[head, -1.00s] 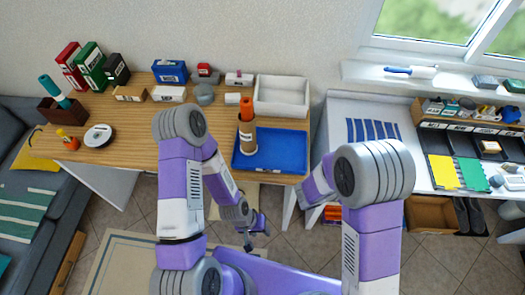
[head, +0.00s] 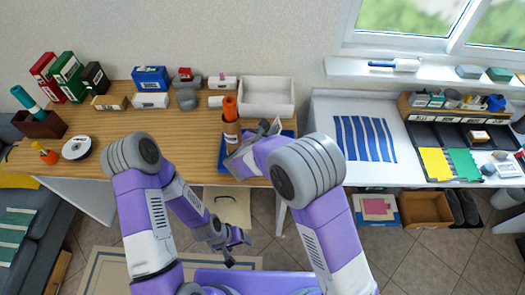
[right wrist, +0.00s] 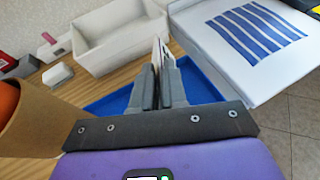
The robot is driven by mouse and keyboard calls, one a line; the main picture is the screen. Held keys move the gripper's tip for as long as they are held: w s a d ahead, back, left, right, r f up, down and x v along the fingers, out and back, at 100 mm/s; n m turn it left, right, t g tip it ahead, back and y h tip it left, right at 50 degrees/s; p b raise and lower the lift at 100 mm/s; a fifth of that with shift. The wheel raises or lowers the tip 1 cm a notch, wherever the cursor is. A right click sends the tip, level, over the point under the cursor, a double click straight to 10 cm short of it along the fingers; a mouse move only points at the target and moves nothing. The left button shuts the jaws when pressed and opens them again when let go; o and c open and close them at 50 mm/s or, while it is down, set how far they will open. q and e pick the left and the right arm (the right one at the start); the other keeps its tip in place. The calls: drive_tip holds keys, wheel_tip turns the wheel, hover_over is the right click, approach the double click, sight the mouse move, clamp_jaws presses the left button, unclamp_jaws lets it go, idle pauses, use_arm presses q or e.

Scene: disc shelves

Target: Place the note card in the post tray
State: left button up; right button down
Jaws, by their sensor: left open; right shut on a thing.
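The note card (head: 276,126) is a thin pale card, seen nearly edge-on in the right wrist view (right wrist: 161,53). My right gripper (right wrist: 160,78) is shut on it and holds it upright over the blue tray (right wrist: 203,84). In the head view, my right arm hides much of this tray (head: 223,150). A white open tray (head: 266,95) stands behind it and looks empty; it also shows in the right wrist view (right wrist: 112,45). No label shows which is the post tray. My left gripper (head: 236,258) is open and empty, low in front of the desk.
A brown cup (head: 232,132) with an orange item stands beside my right gripper, close on the left in the right wrist view (right wrist: 38,125). Small boxes and several binders line the desk's back. A white side table (head: 325,120) with blue stripes stands right.

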wheel_tip(320, 180, down, 8)
drive_tip(key=shift+f+b, duration=0.1)
drive_tip(key=shift+b, duration=0.55)
drive_tip(key=c, duration=1.1)
unclamp_jaws()
drive_tip(key=p+v, duration=0.1)
drive_tip(key=v, duration=1.1)
